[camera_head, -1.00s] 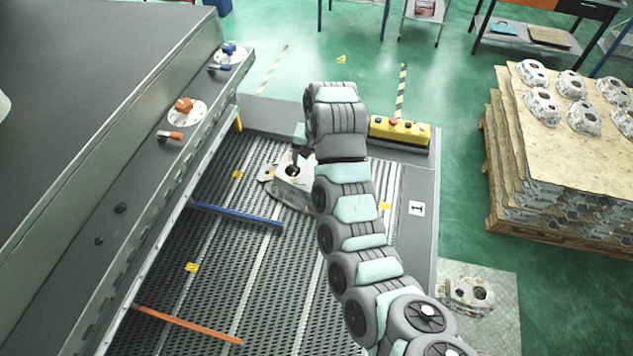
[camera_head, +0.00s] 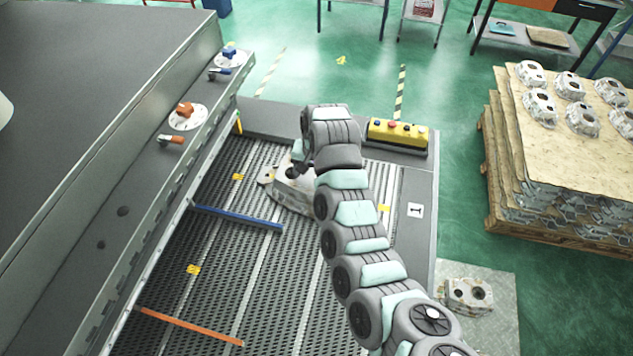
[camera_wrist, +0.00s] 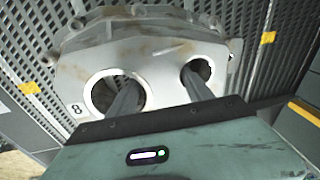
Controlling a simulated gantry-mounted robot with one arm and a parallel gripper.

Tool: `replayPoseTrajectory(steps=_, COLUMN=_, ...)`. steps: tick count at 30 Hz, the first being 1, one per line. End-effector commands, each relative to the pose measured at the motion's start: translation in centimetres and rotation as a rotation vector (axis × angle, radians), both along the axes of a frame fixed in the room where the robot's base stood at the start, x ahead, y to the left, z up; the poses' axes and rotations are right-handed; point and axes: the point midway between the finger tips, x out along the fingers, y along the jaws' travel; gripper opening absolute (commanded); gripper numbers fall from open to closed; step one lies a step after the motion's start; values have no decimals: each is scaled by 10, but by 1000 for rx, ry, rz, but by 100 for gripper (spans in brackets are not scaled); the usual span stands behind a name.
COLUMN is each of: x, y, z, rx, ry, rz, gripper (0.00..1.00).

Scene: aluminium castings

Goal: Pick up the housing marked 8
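The housing marked 8 (camera_wrist: 160,50) is a pale, stained casting with two round holes; the 8 is at its lower left in the wrist view. In the head view the same housing (camera_head: 293,192) sits on the dark grated bed, partly hidden by my arm. My gripper (camera_wrist: 158,82) is over it, its fingers spread apart, one at the left hole and one at the right hole. The fingers reach into the holes with the web between them. No firm contact with the web is visible, and the fingertips are hidden.
A blue bar (camera_head: 238,215) and an orange bar (camera_head: 190,326) lie across the bed. A yellow button box (camera_head: 397,135) stands behind my arm. Another casting (camera_head: 469,294) rests on a plate at lower right. A pallet stack (camera_head: 560,150) of castings stands at right.

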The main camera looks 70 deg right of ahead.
Motion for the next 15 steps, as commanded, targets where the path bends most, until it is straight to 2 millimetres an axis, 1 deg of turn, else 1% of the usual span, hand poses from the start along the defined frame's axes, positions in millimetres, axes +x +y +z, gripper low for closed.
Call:
replayPoseTrajectory(steps=1, x=0, y=0, z=0, rx=0, ry=0, rz=0, gripper=55)
replayPoseTrajectory(steps=2, x=0, y=0, z=0, rx=0, ry=0, rz=0, gripper=52)
replayPoseTrajectory(steps=15, x=0, y=0, z=0, rx=0, ry=1, rz=0, gripper=16)
